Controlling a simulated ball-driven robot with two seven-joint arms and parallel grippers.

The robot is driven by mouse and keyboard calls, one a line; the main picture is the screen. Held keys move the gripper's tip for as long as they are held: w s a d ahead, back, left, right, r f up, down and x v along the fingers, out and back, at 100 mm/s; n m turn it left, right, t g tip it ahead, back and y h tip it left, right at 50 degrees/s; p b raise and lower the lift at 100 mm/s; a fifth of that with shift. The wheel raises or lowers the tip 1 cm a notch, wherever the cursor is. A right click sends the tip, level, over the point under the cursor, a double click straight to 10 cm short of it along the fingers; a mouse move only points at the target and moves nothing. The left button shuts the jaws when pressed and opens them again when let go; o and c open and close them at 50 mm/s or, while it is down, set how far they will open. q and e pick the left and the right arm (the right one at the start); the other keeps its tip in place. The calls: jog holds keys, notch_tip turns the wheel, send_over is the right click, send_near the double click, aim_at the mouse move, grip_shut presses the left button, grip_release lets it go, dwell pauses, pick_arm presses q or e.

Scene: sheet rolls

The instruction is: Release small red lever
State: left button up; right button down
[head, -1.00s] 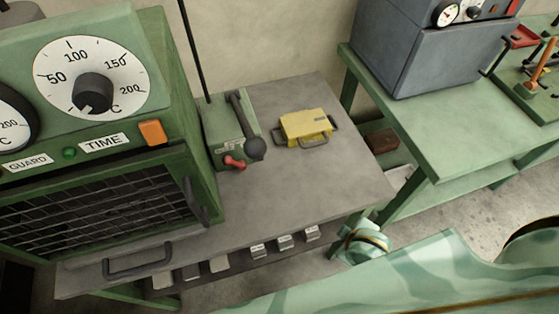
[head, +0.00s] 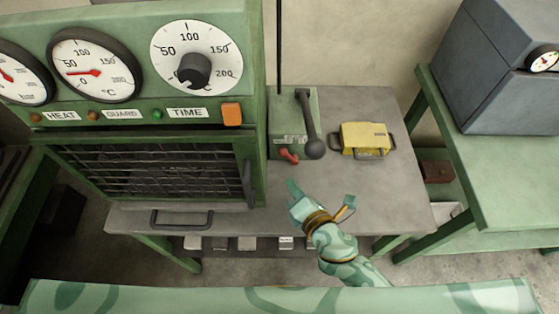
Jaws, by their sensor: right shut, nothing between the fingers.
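The small red lever (head: 289,155) sticks out at the front of a green lever box (head: 289,120) on the grey bench, just right of the large green oven. My right gripper (head: 292,187) comes in from the bottom, over the front part of the bench. Its fingertips point up toward the red lever, a little below it in the picture and apart from it. It is shut and empty. My left gripper is not in view.
The oven front (head: 150,170) with dials and a grille stands left of the lever box. A yellow case (head: 365,139) with grey handles lies to the right. The grey bench top (head: 390,195) is clear at right front. A green table (head: 500,170) holds a grey cabinet.

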aim_at(288, 155)
jog(key=b+x, duration=0.2)
jog(key=x, duration=0.8)
jog(key=shift+d+f, duration=0.1)
jog(key=shift+d, duration=0.05)
dwell(0.4)
jog(key=shift+m+b, duration=0.3)
jog(key=shift+b, duration=0.15)
